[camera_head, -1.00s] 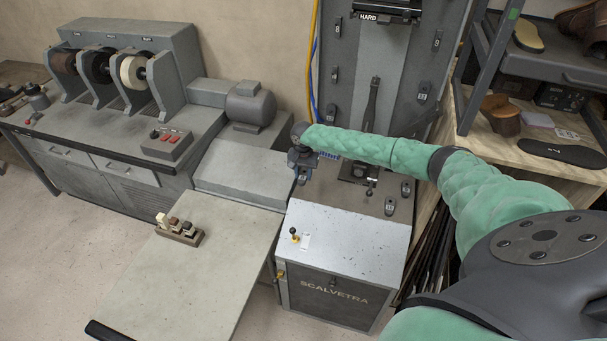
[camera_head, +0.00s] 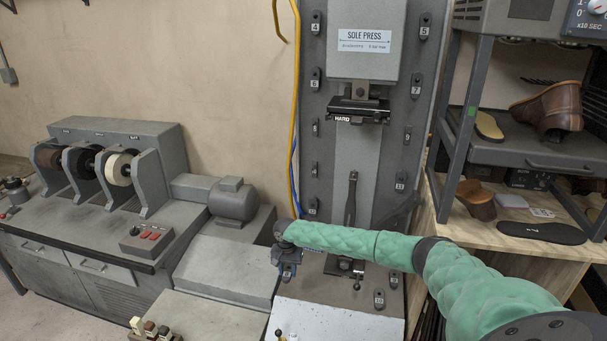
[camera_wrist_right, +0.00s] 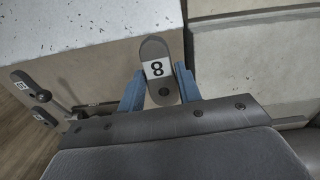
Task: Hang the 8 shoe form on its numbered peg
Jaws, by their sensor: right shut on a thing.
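The 8 shoe form (camera_wrist_right: 157,70) is a small dark grey rounded bar with a white 8 label. In the right wrist view it sits between the blue fingers of my right gripper (camera_wrist_right: 160,92), which is shut on it. In the head view my right gripper (camera_head: 287,262) points down over the upper left edge of the press's sloped deck (camera_head: 325,312). Whether the form touches the deck is unclear. Numbered forms hang on the press's upright panel, among them 4 (camera_head: 316,23) and 6 (camera_head: 315,79). Smaller fittings (camera_head: 315,128) and (camera_head: 407,135) look like bare pegs; their numbers are unreadable. My left gripper is out of view.
Forms 5 (camera_head: 424,26), 7 (camera_head: 416,85), 11 (camera_head: 400,182) and 12 (camera_head: 312,206) are on the panel. Form 10 (camera_head: 379,299) lies on the deck. The press head (camera_head: 358,110) juts out mid-panel. Yellow and blue hoses run along its left. A shelf (camera_head: 520,150) stands right.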

